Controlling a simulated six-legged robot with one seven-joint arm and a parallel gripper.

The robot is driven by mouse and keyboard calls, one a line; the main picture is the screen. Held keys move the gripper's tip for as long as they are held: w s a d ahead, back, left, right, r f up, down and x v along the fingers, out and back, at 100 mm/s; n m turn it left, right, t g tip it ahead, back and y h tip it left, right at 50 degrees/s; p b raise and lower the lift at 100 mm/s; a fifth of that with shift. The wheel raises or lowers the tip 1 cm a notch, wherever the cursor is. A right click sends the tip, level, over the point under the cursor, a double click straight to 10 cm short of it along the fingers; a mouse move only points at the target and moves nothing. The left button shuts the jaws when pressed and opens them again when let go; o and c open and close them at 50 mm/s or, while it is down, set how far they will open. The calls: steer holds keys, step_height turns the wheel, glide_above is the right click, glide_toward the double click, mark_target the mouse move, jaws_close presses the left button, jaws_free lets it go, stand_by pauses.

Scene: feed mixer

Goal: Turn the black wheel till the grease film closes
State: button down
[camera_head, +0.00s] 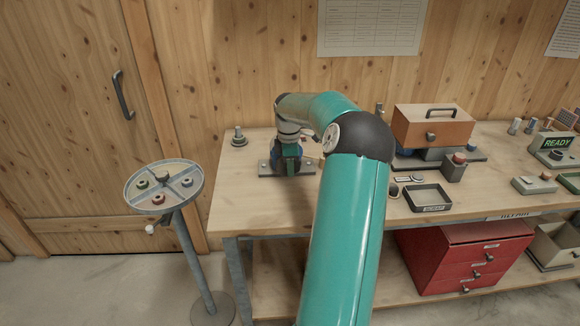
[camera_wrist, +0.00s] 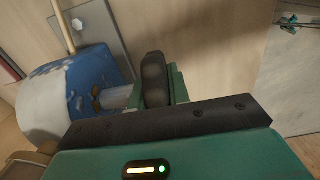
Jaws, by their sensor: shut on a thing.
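The black wheel (camera_wrist: 153,76) shows nearly edge-on in the wrist view, at the end of a short grey shaft (camera_wrist: 117,98). The shaft comes out of a chipped blue housing (camera_wrist: 92,70) with a large pale grey cylinder (camera_wrist: 42,105) beside it. My gripper (camera_wrist: 165,88) is shut on the wheel, its green fingers against it. In the head view my gripper (camera_head: 288,150) is down at the blue unit on its grey base plate (camera_head: 266,169), and my arm and gripper hide most of it. I cannot make out the grease film clearly; a brownish patch shows near the shaft.
A round tray on a stand (camera_head: 195,190) holds small parts left of the bench (camera_head: 245,205). A grey post (camera_head: 238,138) stands behind left. To the right are an orange-brown box (camera_head: 435,125), a dark tray (camera_head: 428,197) and a READY display (camera_head: 556,142). Red drawers (camera_head: 470,260) sit below.

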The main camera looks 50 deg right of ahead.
steer(key=g+h, duration=0.2)
steer(key=g, duration=0.1)
steer(key=shift+w+a+r+h, duration=0.1)
steer(key=shift+r+h, duration=0.05)
steer(key=shift+h, duration=0.15)
steer(key=g+h, duration=0.3)
steer(key=shift+r, duration=0.1)
steer(key=g+h, duration=0.3)
steer(key=shift+r+g, duration=0.1)
steer(key=shift+g, duration=0.2)
steer(key=shift+r+g+h, duration=0.15)
steer(key=shift+g+h, duration=1.05)
steer(key=shift+g, duration=0.4)
steer(key=c, duration=1.3)
jaws_free()
